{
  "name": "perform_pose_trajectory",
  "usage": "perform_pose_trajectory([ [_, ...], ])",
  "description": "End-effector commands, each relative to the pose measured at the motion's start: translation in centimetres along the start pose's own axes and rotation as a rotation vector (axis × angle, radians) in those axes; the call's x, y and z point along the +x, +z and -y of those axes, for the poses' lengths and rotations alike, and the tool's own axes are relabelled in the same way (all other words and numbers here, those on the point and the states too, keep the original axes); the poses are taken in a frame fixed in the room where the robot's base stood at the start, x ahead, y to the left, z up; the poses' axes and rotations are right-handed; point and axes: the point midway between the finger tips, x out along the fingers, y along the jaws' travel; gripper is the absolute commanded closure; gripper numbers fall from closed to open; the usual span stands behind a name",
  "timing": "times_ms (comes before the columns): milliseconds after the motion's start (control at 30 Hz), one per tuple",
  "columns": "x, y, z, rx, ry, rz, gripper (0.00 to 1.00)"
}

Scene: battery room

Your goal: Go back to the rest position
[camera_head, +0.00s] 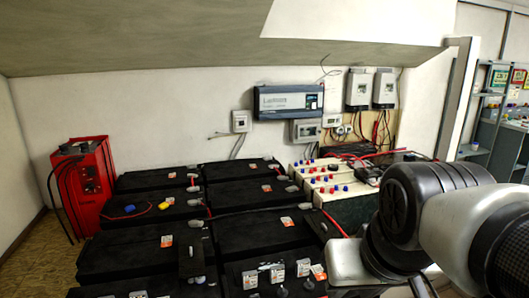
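My arm (430,205) reaches in from the right edge, grey and black, and fills the lower right of the head view. Its links are folded close to the camera, over the right end of the batteries. My gripper's fingers do not show, so I cannot see whether it holds anything.
Black battery blocks (150,236) in rows fill the middle and front. A red charger (86,185) with black cables stands at the left. A pale terminal block (318,180) lies behind my arm. Wall boxes (288,101) hang at the back; shelves (489,128) stand far right. Floor (38,245) shows at left.

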Motion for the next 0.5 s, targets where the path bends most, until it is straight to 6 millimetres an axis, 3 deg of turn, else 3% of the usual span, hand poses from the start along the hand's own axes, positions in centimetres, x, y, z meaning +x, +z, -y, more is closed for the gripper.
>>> perform_pose_trajectory([
  [100, -0.1, 2.3, -0.5, 0.015, 0.011, -0.034, 0.67],
  [133, -1.6, 1.3, -0.5, 0.014, 0.010, -0.032, 0.67],
  [500, -9.4, -2.8, -0.4, 0.012, 0.008, -0.027, 0.67],
])
